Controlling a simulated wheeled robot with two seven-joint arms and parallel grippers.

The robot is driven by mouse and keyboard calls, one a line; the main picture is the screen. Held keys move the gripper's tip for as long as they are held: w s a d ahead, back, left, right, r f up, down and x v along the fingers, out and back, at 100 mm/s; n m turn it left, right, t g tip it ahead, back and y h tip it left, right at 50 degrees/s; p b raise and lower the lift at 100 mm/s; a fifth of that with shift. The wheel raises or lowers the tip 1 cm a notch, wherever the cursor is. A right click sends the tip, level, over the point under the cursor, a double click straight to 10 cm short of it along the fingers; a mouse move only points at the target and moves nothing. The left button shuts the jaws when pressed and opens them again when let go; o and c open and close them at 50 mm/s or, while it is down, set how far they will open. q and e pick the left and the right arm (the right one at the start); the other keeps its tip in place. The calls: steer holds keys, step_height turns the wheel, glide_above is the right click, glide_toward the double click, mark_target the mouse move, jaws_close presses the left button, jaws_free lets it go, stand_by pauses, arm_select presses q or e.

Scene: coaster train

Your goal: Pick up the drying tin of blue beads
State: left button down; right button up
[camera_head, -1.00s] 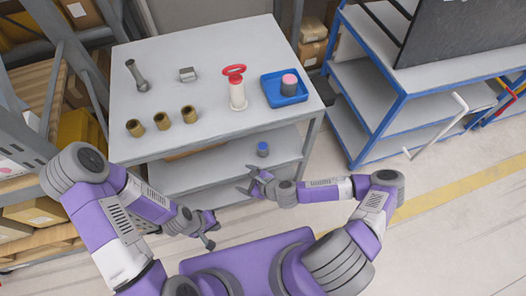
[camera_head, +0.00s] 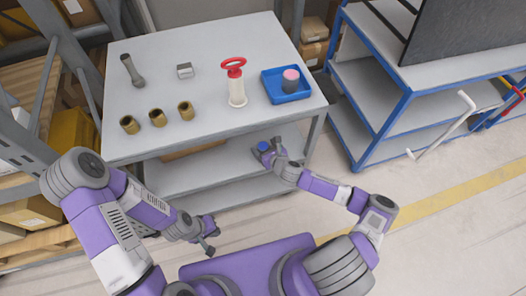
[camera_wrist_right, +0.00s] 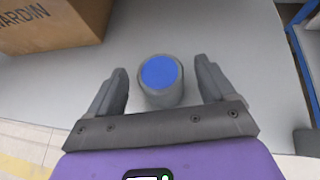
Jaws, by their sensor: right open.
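The tin of blue beads (camera_wrist_right: 160,73) is a small grey cylinder with a blue top. It stands upright on the lower shelf (camera_head: 215,172) of the grey table, and its blue top shows in the head view (camera_head: 263,146). My right gripper (camera_wrist_right: 162,80) is open, with one finger on each side of the tin and a visible gap on both sides; it shows at the shelf in the head view (camera_head: 267,152). My left gripper (camera_head: 211,234) hangs in front of the table, away from the tin; its jaw opening is too small to make out.
The table top (camera_head: 205,65) lies above the shelf. It bears a blue tray (camera_head: 300,97) with a pink-topped tin, a red-handled white device (camera_head: 236,90), several brass cups (camera_head: 157,117) and metal parts. A cardboard box (camera_wrist_right: 50,25) stands on the shelf left of the tin.

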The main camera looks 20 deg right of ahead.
steer(key=shift+w, duration=0.1)
steer(key=shift+c, duration=0.3)
steer(key=c, duration=1.1)
steer(key=shift+c, duration=0.2)
